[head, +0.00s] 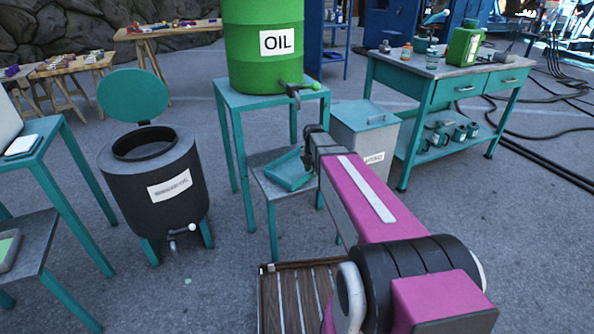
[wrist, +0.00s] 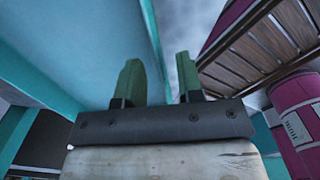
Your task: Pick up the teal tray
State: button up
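The teal tray (head: 287,172) lies on the grey lower shelf of the teal stand that bears the green oil drum. My gripper (head: 306,160) is at the tray's right side in the head view. In the wrist view, the two green fingers of my gripper (wrist: 160,80) stand apart. A large teal surface, seemingly the tray (wrist: 75,50), fills the left, and its edge runs between the fingers. I cannot see clear contact on both sides of that edge. My arm hides part of the shelf and the tray's right end.
The green oil drum (head: 262,45) with its tap stands above the tray on the stand (head: 231,99). A dark waste bin (head: 155,200) with an open lid is left. A grey lidded bin (head: 365,130) is close right. A wooden slatted pallet (head: 290,300) lies in front.

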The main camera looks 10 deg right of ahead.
notch_tip(320, 180, down, 2)
jog(key=shift+f, duration=0.15)
jog(key=shift+c, duration=0.3)
grip_shut()
